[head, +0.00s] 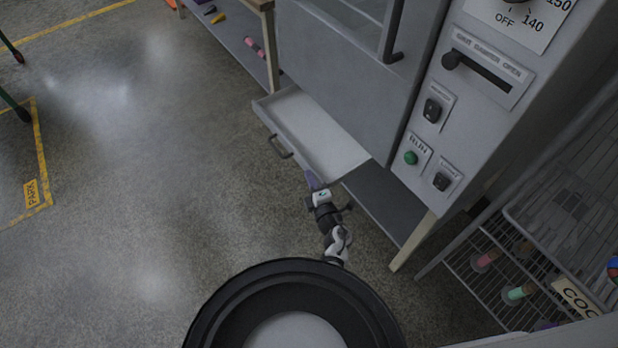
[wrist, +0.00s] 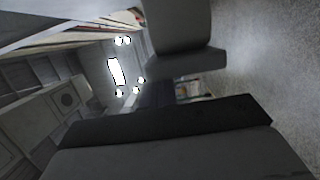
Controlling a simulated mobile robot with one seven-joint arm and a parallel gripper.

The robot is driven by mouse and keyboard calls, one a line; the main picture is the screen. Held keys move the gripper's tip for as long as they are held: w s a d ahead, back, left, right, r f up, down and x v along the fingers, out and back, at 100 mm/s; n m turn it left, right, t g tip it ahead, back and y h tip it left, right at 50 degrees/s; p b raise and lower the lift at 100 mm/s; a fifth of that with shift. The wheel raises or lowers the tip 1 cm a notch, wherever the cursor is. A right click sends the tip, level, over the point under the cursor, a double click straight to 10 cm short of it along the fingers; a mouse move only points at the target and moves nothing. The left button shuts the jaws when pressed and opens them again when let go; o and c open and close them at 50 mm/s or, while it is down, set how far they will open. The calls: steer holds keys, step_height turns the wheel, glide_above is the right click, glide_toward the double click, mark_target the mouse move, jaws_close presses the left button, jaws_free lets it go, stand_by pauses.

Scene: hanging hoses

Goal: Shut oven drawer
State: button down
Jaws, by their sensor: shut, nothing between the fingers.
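The oven drawer (head: 308,128) is a shallow, light-grey tray low under the grey oven (head: 345,80). It stands pulled out to the left in the head view, and its inside looks empty. A dark bar handle (head: 281,148) is on its front face. My gripper (head: 312,181) is at the near end of the drawer, by its front corner, below the handle in the picture. It is shut and holds nothing. I cannot tell whether it touches the drawer. The wrist view shows the gripper's dark fingers (wrist: 200,85) close up; the drawer is not clearly recognisable there.
The oven's control panel (head: 430,120) is to the right. A wire rack (head: 545,235) with several coloured items stands at the far right. A workbench (head: 235,40) is beyond the drawer. The concrete floor (head: 140,170) at left is mostly clear.

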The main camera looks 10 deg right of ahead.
mark_target(354, 159)
steer(key=w+d+b, duration=0.1)
steer(key=w+d, duration=0.1)
steer(key=d, duration=0.3)
steer(key=w+d+b, duration=0.1)
steer(key=w+d, duration=0.2)
steer(key=d, duration=0.2)
steer(key=w+d+b, duration=0.2)
steer(key=w+d, duration=0.1)
steer(key=d, duration=0.2)
steer(key=shift+f, duration=0.1)
steer(key=shift+w+d, duration=0.3)
steer(key=shift+d, duration=0.1)
steer(key=shift+a, duration=0.1)
